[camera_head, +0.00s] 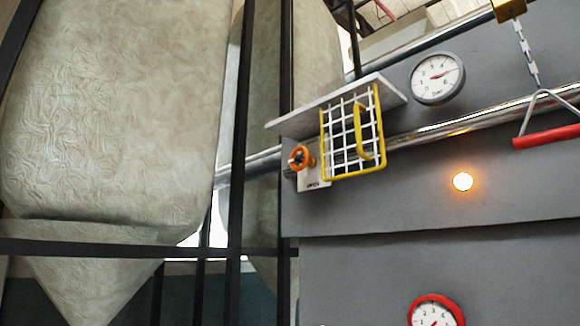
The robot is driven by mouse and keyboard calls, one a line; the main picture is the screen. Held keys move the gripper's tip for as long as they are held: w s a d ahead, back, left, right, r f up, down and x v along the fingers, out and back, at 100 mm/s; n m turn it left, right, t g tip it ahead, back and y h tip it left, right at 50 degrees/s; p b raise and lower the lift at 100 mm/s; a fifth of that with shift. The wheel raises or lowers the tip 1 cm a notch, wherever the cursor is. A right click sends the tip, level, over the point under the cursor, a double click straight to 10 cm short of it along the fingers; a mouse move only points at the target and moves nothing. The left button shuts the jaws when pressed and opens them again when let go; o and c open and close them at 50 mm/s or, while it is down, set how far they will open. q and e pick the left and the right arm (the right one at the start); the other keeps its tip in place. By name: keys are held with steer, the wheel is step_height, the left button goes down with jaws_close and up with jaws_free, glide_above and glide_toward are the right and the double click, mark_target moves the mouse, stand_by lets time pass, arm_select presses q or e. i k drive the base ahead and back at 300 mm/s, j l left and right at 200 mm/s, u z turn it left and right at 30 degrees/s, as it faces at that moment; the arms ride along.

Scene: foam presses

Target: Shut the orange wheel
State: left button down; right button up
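The orange wheel (299,158) is a small handwheel with a dark hub. It sits at the middle of the view, at the left edge of the grey panel (420,205), in front of a chrome pipe. A small white label plate (313,178) is just below and right of it; its lettering is too small to read surely. A yellow-framed white grid guard (350,135) with a yellow handle (368,135) stands right beside the wheel, under a grey slanted ledge (335,105). Neither of my grippers is in view.
A round gauge (437,78) and a lit orange lamp (462,181) are on the panel. A red bar (547,136) hangs from a chain at right. A red-rimmed gauge (435,311) is low. A large pale bag (115,110) behind black frame bars fills the left.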

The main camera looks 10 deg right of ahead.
mark_target(300, 158)
steer(key=i+j+z, duration=0.1)
steer(key=i+j, duration=0.6)
